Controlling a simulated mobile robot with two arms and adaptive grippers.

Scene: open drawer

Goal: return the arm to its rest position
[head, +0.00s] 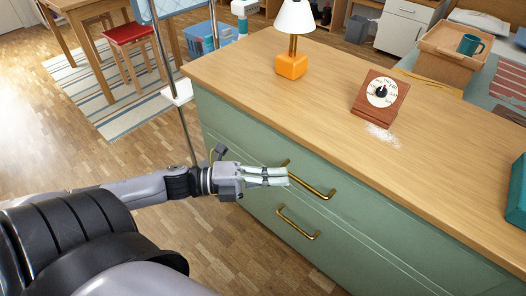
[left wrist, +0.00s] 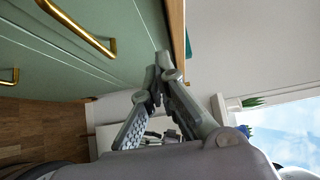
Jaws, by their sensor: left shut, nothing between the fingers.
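My left gripper (head: 288,176) is shut and empty. In the head view it is in front of the green dresser (head: 235,125), close to the upper brass handle (head: 312,184); I cannot tell whether it touches the front. The lower brass handle (head: 297,226) is below it. Both drawers look closed. In the left wrist view the gripper fingers (left wrist: 150,95) show at the middle, with a brass handle (left wrist: 85,32) at the upper left, apart from them. My right gripper is in neither view.
On the wooden top stand an orange lamp (head: 292,66), a red-brown dial timer (head: 380,95) and a teal object (head: 517,195) at the right edge. A metal pole (head: 172,75) rises left of the dresser. Farther left are a red stool (head: 131,34) and a striped rug (head: 90,88). Bare floor lies below.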

